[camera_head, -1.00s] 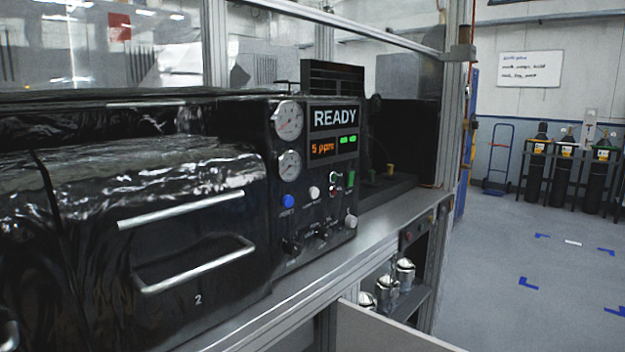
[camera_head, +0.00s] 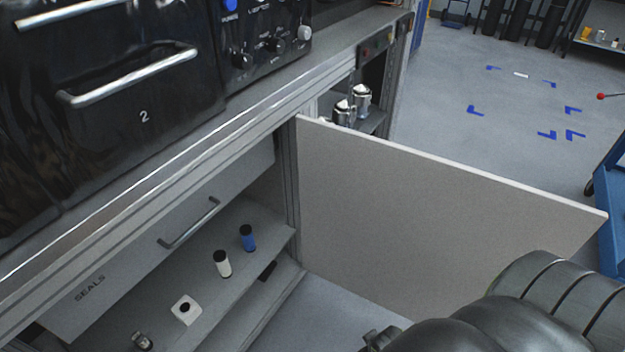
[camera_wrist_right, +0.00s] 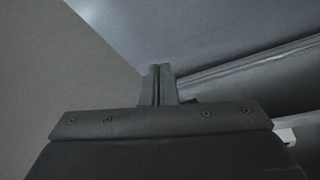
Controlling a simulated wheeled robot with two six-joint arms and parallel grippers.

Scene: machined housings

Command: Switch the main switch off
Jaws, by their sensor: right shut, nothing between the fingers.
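I cannot tell which control is the main switch. The black machine's lower control panel (camera_head: 268,22) shows at the top of the head view with a blue button (camera_head: 230,5) and several dark and grey knobs (camera_head: 275,44). A small dark control box (camera_head: 376,50) sits on the bench's front edge; its details are too small to read. My right arm (camera_head: 545,310) enters at the lower right of the head view, well apart from these controls. In the right wrist view my right gripper (camera_wrist_right: 160,69) is shut and empty. My left gripper is not in view.
An open grey door panel (camera_head: 430,210) juts out from the bench, between my right arm and the controls. Below the bench are a SEALS drawer (camera_head: 130,255) and a shelf with a white bottle (camera_head: 222,263) and a blue bottle (camera_head: 247,238).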

